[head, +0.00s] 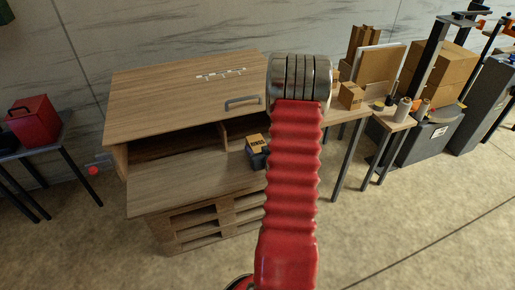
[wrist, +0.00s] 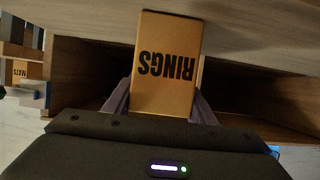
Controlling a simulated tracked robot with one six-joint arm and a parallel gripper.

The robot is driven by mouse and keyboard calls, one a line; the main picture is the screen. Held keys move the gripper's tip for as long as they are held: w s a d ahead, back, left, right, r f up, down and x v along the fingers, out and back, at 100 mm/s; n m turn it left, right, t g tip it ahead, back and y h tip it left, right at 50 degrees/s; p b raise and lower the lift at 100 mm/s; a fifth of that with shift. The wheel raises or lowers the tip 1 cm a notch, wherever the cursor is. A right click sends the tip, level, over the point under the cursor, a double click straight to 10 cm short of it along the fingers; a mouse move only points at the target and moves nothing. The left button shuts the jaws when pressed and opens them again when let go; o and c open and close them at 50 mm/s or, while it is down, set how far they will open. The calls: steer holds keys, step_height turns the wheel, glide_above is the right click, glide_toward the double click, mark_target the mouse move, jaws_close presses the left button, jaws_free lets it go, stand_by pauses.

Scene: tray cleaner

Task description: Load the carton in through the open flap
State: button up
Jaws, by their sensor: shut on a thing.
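A small tan carton (head: 255,141) marked RINGS is in my gripper at the right part of the cabinet opening. In the wrist view the carton (wrist: 167,85) fills the middle, its lettering upside down. My gripper (wrist: 160,106) has a finger on each side of it. In the head view my arm partly hides the gripper (head: 258,158). The wooden cabinet (head: 180,95) has its flap (head: 190,187) folded down in front, leaving a dark opening. Wooden inner walls (wrist: 255,80) show around the carton in the wrist view. Whether the carton touches the cabinet is unclear.
A divider (head: 223,136) stands inside the opening. A pallet-like base (head: 200,225) is under the flap. A red box (head: 33,121) rests on a table at left. Benches with cartons (head: 351,95) and rolls (head: 403,108) stand at right. The front floor is clear.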

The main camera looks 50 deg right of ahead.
steer(key=o, duration=1.4)
steer(key=v, duration=1.3)
steer(key=shift+s, duration=0.35)
steer(key=shift+a+r, duration=0.1)
steer(key=shift+a, duration=0.05)
